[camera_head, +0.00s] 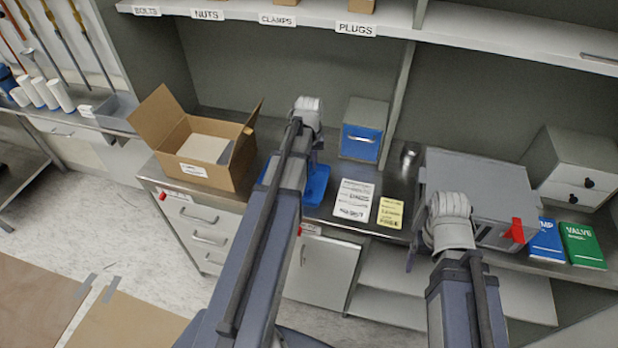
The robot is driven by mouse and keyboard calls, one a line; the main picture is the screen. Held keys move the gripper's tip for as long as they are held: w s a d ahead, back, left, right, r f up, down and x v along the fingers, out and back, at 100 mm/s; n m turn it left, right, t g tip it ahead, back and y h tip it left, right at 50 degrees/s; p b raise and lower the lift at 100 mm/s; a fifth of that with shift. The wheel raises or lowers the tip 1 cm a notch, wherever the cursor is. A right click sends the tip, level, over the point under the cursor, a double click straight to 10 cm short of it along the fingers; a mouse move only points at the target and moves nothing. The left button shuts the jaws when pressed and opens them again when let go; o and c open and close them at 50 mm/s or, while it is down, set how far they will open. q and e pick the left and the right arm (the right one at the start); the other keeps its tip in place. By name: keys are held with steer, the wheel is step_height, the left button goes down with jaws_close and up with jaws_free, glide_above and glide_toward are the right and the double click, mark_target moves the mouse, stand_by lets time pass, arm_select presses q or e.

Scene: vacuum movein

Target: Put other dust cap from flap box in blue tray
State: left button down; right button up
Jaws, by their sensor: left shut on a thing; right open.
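The flap box (242,161) is an open brown cardboard box on the left of the steel bench, with its flaps folded out and a pale insert inside. The blue tray (317,187) lies on the bench right of the box, partly hidden by my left arm. My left gripper (318,146) is over the bench behind the tray. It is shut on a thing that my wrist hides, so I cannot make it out. No dust cap can be made out. My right gripper (413,246) is open at the bench's front edge, by the grey case, mostly hidden by its wrist.
A grey bin with a blue front (361,142) stands at the back. White and yellow sheets (354,200) lie right of the tray. A grey case (480,185) with a red latch, a metal cup (409,154), and blue and green books (582,245) are further right. A labelled shelf (450,25) hangs above.

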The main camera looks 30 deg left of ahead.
mark_target(310, 165)
arm_select(q)
step_height(310, 165, down, 4)
steer(key=b, duration=0.3)
steer(key=shift+r+b, duration=0.1)
steer(key=shift+b, duration=0.2)
steer(key=c, duration=0.8)
jaws_free()
step_height(310, 165, up, 12)
steer(key=s+p, duration=0.1)
steer(key=p, duration=1.1)
steer(key=shift+s+d, duration=0.2)
steer(key=shift+d, duration=0.15)
